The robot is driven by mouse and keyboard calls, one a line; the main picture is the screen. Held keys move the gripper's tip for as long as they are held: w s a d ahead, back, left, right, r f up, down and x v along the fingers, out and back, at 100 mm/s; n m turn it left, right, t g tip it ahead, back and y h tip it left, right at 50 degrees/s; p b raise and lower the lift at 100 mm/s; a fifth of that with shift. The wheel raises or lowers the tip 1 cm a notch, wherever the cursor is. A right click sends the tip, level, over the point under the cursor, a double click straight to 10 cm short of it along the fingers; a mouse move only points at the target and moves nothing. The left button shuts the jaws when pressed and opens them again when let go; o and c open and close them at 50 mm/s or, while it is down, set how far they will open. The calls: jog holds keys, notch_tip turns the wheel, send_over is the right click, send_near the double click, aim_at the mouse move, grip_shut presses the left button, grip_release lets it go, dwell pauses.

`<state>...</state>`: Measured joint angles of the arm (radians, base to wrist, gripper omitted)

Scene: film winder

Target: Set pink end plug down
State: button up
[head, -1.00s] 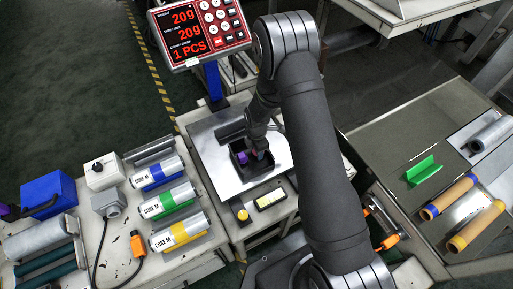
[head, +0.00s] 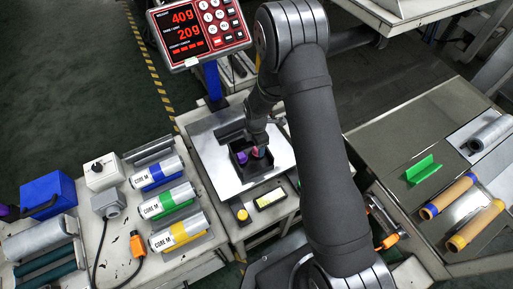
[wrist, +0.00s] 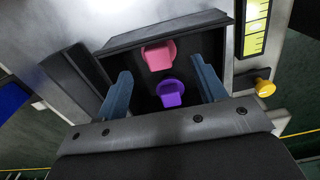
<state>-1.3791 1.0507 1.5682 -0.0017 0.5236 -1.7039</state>
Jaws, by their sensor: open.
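The pink end plug (wrist: 158,56) lies inside a black open-topped bin (wrist: 165,30), which it also shows in the head view (head: 259,152). A purple end plug (wrist: 171,93) lies in the same bin, close to the pink one and apart from it; it also shows in the head view (head: 241,157). My gripper (wrist: 162,72) is open and empty, its two blue-grey fingers spread on either side over the bin. In the head view my gripper (head: 257,141) is just above the bin, partly hiding its far side.
The bin stands on a bright metal scale plate (head: 211,165). The scale display (head: 187,30) reads 40g over 20g. A yellow knob (head: 243,215) and a yellow level gauge (head: 270,198) are at the front. Labelled cores (head: 168,204) lie on the left table.

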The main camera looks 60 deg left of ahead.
notch_tip(320, 180, up, 8)
dwell(0.5)
notch_tip(320, 180, down, 12)
jog(key=shift+f, duration=0.2)
jog(key=shift+a+r, duration=0.1)
jog(key=shift+r, duration=1)
jog(key=shift+f, duration=0.1)
